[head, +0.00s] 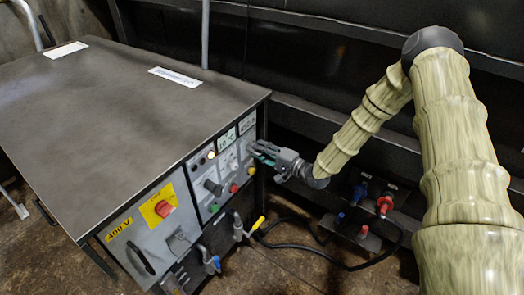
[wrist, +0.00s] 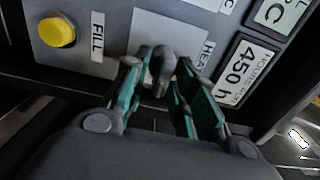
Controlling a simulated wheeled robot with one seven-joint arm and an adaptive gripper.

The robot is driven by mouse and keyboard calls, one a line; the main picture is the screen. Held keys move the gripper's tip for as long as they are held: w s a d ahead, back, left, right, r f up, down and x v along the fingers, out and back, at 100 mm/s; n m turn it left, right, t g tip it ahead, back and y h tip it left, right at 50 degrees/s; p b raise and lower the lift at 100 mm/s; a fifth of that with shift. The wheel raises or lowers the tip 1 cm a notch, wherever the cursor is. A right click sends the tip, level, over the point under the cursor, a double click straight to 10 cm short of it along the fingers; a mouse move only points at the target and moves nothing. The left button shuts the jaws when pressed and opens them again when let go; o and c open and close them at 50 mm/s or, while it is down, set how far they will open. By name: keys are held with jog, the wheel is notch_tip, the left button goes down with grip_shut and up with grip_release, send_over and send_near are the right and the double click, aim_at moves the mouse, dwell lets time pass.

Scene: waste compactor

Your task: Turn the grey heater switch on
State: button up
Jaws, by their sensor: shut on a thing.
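The grey heater switch (wrist: 163,62) is a small dark grey knob on a light label plate, in the upper middle of the wrist view. The partly cut-off word "HEAT" stands beside it. My gripper (wrist: 159,75) has its teal-sided fingers on either side of the switch and is shut on it. In the head view my gripper (head: 264,153) reaches the right end of the control panel (head: 202,187) from the right. There the fingers hide the switch. I cannot tell the switch's setting.
A yellow FILL button (wrist: 57,31) is left of the switch, and an hours display (wrist: 237,70) is to the right. A red knob (head: 163,208) and a yellow-handled valve (head: 257,224) are lower. Blue and red fittings (head: 384,204) and a black cable lie beneath my arm.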

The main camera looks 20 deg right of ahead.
jog(key=shift+d, duration=0.1)
jog(key=o, duration=0.7)
jog(key=shift+s, duration=0.1)
jog(key=v, duration=1.1)
jog(key=shift+s+d, duration=0.25)
jog(key=shift+d, duration=0.1)
